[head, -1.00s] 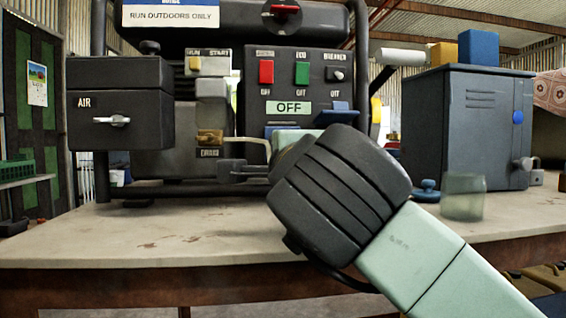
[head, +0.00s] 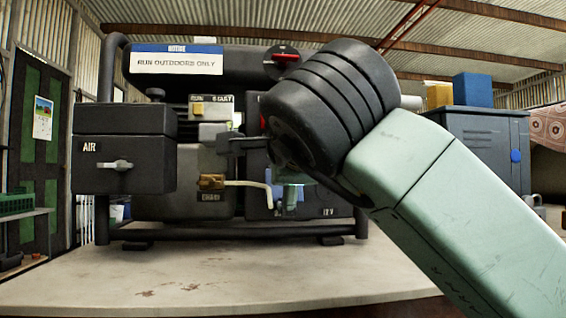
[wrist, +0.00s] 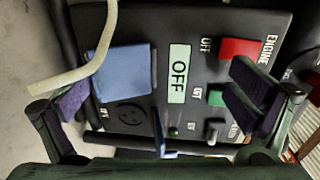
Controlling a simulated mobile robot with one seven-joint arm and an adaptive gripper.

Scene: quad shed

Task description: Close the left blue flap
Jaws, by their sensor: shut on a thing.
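In the wrist view the generator panel is turned sideways, so its left side is at the top. The left blue flap (wrist: 122,72) is seen broadside over its outlet. I cannot tell whether it lies flat or is slightly raised. The right blue flap (wrist: 160,135) is edge-on and stands out beside an exposed round outlet (wrist: 130,115). My gripper (wrist: 160,85) faces the panel with its fingers spread to either side of the left flap; no grip on anything is visible. In the head view my arm hides much of the panel.
A cream cable (wrist: 100,55) crosses near one finger and the left flap. The red switch (wrist: 242,49) and green switch (wrist: 216,97) are near the other finger. The bench top (head: 190,280) is clear in front of the generator. A dark cabinet (head: 485,145) stands right.

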